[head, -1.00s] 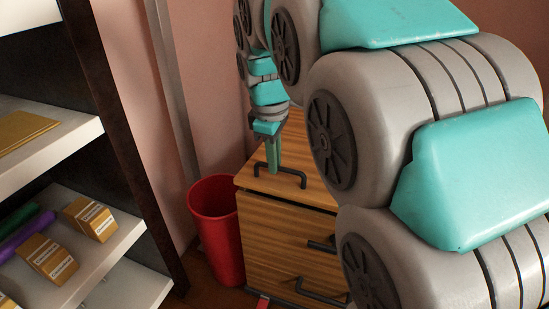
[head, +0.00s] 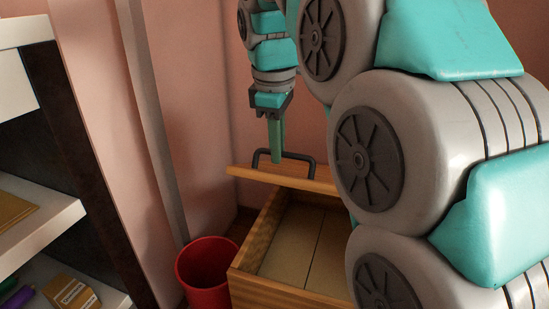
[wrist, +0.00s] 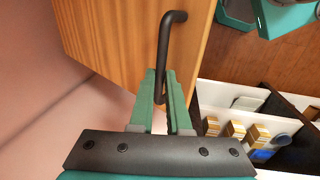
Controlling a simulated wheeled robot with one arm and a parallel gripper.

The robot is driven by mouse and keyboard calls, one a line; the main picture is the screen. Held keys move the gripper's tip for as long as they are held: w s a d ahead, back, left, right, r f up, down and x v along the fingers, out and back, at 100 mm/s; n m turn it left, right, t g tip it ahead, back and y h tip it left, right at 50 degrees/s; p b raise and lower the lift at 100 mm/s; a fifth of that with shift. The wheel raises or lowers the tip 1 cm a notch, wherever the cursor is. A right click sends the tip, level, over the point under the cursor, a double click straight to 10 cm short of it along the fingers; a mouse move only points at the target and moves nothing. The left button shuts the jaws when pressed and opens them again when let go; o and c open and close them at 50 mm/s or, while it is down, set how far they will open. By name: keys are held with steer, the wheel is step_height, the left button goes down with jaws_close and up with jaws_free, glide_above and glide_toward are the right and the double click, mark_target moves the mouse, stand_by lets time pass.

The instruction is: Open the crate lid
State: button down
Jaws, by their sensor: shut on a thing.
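The wooden crate (head: 250,243) stands on the floor in the head view, its top open at the front. The bare bottom inside shows. Its wooden lid (head: 248,173) is raised above the rim and tilted, with the right part hidden behind my arm. A dark bar handle (head: 313,170) is on the lid. My gripper (head: 277,158) is shut on the handle, with its green fingers at the handle's left part. In the wrist view the lid (wrist: 120,35) fills the upper left, and the black handle (wrist: 163,45) runs down between my fingertips (wrist: 162,78).
A red bin (head: 207,270) stands left of the crate. A shelf (head: 40,232) with boxes is at the far left. A pink wall is close behind the lid and crate. My arm covers the right side of the head view.

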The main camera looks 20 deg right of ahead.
steer(key=shift+w+d+f, duration=0.1)
steer(key=shift+w+d, duration=0.1)
steer(key=shift+d, duration=0.1)
steer(key=c, duration=1.2)
jaws_free()
steer(key=shift+d, duration=0.1)
steer(key=o, duration=0.3)
